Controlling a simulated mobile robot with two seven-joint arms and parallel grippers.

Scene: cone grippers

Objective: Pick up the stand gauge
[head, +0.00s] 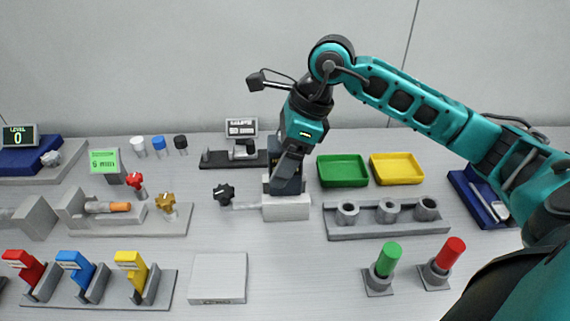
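A small gauge with a digital display (241,129) stands on a long dark base (218,160) at the back middle of the table; it looks like the stand gauge. My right gripper (285,186) points down just to the right of it and hides the right end of that base. The gripper is low over a grey block (288,209), which has a rod and black knob (223,193) on its left. I cannot tell whether the fingers touch the block or what is between them. My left gripper is not in view.
A green tray (343,171) and a yellow tray (397,169) lie right of the gripper. A grey rack with ring holders (389,230) is in front of them. Green (388,259) and red (450,252) cylinders stand at front right. A pale square block (218,278) lies at the front.

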